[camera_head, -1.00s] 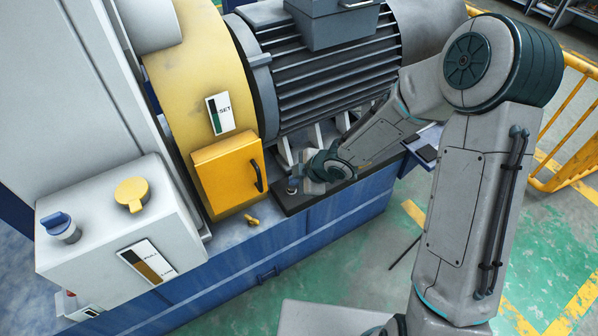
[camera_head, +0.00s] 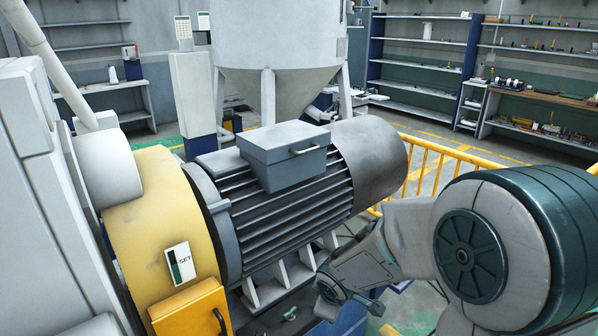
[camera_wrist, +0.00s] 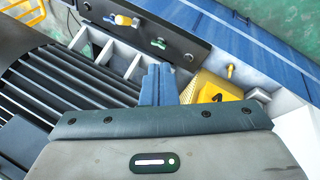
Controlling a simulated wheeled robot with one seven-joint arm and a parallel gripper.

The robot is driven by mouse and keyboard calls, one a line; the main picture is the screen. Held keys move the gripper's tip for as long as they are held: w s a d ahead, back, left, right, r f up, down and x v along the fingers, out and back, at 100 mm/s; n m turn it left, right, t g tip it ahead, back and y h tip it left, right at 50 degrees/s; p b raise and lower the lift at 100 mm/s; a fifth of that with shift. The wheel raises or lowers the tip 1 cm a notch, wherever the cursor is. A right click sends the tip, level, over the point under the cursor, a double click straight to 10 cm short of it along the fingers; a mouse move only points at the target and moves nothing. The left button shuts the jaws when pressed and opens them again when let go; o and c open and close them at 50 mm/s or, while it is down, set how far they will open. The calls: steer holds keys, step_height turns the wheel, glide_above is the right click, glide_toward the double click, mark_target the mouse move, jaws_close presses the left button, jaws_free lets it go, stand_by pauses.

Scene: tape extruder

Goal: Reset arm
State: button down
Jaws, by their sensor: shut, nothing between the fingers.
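My gripper (camera_wrist: 158,84) shows in the wrist view as two blue-grey fingers pressed together, with nothing between them. It points over the gap between the ribbed grey motor (camera_wrist: 72,88) and the yellow box (camera_wrist: 212,88), apart from the valve handles. In the head view my arm bends down on the right beside the motor (camera_head: 290,205), and the fingers cannot be made out there. A green valve handle (camera_wrist: 158,43) and a yellow-and-blue one (camera_wrist: 124,20) sit on a dark plate ahead of the fingers. The green handle also shows in the head view (camera_head: 290,314).
The yellow guard (camera_head: 160,220) and white machine body (camera_head: 35,190) stand at left. A large grey hopper (camera_head: 275,55) is behind. A yellow railing (camera_head: 432,165) runs behind my arm, with shelves (camera_head: 420,65) farther back. Open floor lies beyond the blue base (camera_wrist: 250,55).

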steer(key=s+d+r+m, duration=0.2)
steer(key=s+r+m, duration=0.2)
steer(key=s, duration=0.1)
steer(key=s+d+r+m+g, duration=0.1)
steer(key=s+d+r+m, duration=0.2)
steer(key=s, duration=0.3)
steer(key=s+d+r+m+g+p, duration=0.1)
steer(key=s+d+r+m, duration=0.2)
steer(key=s+r+m, duration=0.2)
steer(key=shift+s+r+m, duration=0.25)
steer(key=shift+s+m, duration=0.35)
steer(key=shift+s, duration=0.15)
